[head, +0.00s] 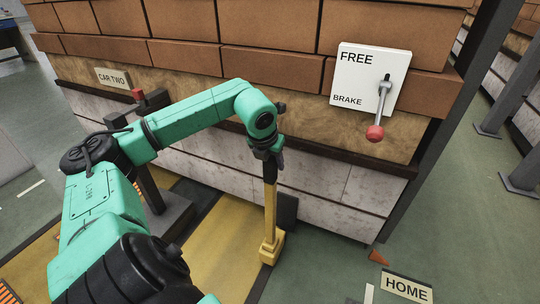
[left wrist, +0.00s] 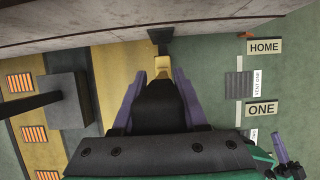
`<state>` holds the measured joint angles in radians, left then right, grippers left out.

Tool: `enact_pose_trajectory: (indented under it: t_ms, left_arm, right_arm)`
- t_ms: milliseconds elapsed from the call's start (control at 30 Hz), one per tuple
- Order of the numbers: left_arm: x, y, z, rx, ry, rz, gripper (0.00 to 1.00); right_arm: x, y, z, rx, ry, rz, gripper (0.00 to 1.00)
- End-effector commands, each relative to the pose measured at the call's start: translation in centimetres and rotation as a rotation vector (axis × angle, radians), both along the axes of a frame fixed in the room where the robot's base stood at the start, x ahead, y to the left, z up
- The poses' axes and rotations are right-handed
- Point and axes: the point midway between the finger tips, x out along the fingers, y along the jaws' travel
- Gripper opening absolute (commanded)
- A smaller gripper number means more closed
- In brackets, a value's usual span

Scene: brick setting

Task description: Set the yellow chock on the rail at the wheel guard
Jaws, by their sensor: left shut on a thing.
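The yellow chock (head: 270,247) is a small block at the foot of a long yellow handle. My left gripper (head: 268,152) is shut on the top of that handle, and the chock hangs below it, roughly upright. In the left wrist view the chock (left wrist: 162,66) shows beyond the purple fingers of my left gripper (left wrist: 161,92). A dark plate, seemingly the wheel guard (head: 288,209), stands just behind the chock, under the car's side. A dark line, perhaps the rail (head: 258,284), runs by the yellow floor edge. I cannot tell whether the chock touches it.
The brick-laden car (head: 270,32) fills the back. Its FREE/BRAKE plate (head: 345,80) has a red-knobbed lever (head: 376,131) pointing down. A dark post base (head: 160,222) stands left of the chock.

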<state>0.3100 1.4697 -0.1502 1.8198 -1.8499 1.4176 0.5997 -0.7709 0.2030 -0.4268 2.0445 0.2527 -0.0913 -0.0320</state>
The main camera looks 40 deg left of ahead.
Motion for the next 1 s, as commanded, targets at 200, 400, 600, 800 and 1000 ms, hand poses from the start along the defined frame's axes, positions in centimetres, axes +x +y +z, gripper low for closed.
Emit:
enact_pose_trajectory:
  t_ms: [200, 400, 600, 800, 1000]
  left_arm:
    - [1.1, -0.2, 0.5, -0.005, -0.003, 0.001, 0.0]
    - [3.2, 0.7, 0.4, -0.006, -0.008, 0.005, 0.0]
    - [5.8, 1.6, 0.3, -0.006, -0.008, 0.004, 0.0]
    - [6.6, 1.9, -0.8, -0.003, 0.001, 0.0, 0.0]
    - [6.6, 1.9, -3.5, -0.002, -0.001, -0.001, 0.0]
  right_arm:
    - [0.1, -0.2, 1.4, -0.013, 0.012, 0.006, 0.0]
    - [0.1, -0.3, 1.5, -0.021, 0.016, 0.013, 0.0]
    - [0.0, -0.4, 1.5, -0.025, 0.02, 0.017, 0.0]
    - [-0.1, -0.3, 0.9, -0.022, 0.017, 0.017, 0.0]
    - [-0.2, -0.1, -1.0, -0.006, 0.002, 0.004, 0.0]
